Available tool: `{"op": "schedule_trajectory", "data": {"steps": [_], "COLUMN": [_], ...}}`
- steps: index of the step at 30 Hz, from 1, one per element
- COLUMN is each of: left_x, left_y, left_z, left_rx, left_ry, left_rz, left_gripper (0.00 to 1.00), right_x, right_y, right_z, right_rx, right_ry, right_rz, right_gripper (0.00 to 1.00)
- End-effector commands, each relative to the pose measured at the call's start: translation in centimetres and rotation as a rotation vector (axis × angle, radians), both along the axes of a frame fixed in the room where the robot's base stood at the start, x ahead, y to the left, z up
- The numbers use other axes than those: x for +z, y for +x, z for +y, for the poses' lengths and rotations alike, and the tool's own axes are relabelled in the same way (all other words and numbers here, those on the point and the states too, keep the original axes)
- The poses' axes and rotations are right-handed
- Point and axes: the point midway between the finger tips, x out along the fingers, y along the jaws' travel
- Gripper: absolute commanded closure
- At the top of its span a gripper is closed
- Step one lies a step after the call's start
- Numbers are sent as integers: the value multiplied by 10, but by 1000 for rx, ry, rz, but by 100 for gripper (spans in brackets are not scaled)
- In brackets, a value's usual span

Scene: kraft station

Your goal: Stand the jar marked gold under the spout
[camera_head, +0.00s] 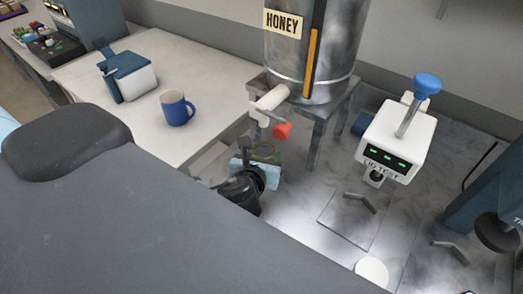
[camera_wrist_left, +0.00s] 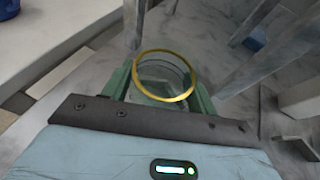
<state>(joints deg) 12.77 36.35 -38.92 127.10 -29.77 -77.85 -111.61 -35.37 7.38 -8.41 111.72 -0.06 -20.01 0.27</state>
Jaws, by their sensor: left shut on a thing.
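The clear glass jar with a gold rim (camera_wrist_left: 160,74) is upright between the green fingers of my left gripper (camera_wrist_left: 158,90), which is shut on it. In the head view the gripper (camera_head: 263,160) is small and dark, and the jar's gold rim (camera_head: 266,146) shows faintly above it. The steel honey tank (camera_head: 310,55) has a pale spout (camera_head: 270,100) with a red handle (camera_head: 282,131). The jar appears below the spout in the picture; I cannot tell whether it is directly under it or touching the surface. My right gripper is not in view.
The tank stands on grey legs (camera_head: 316,140). A white lid tester (camera_head: 398,140) stands to the right, with a white disc (camera_head: 371,271) in front. A white table (camera_head: 85,75) at left holds a blue mug (camera_head: 177,108).

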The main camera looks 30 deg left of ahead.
Motion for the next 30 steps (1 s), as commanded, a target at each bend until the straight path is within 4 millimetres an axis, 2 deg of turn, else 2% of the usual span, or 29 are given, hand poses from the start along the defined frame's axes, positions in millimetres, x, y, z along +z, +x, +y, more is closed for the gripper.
{"op": "schedule_trajectory", "data": {"steps": [15,16,20,30], "left_x": [-7,-7,-7,-5], "left_y": [-4,-4,-4,-4], "left_z": [-3,-3,-3,-3], "left_rx": [0,0,0,-1], "left_ry": [-1,0,-1,-1], "left_rz": [-1,0,-1,-1], "left_gripper": [69,40,23,20], "right_x": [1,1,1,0], "right_y": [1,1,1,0], "right_z": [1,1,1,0], "right_rx": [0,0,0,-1], "right_ry": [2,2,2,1], "right_rz": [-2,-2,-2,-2], "right_gripper": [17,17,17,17]}}
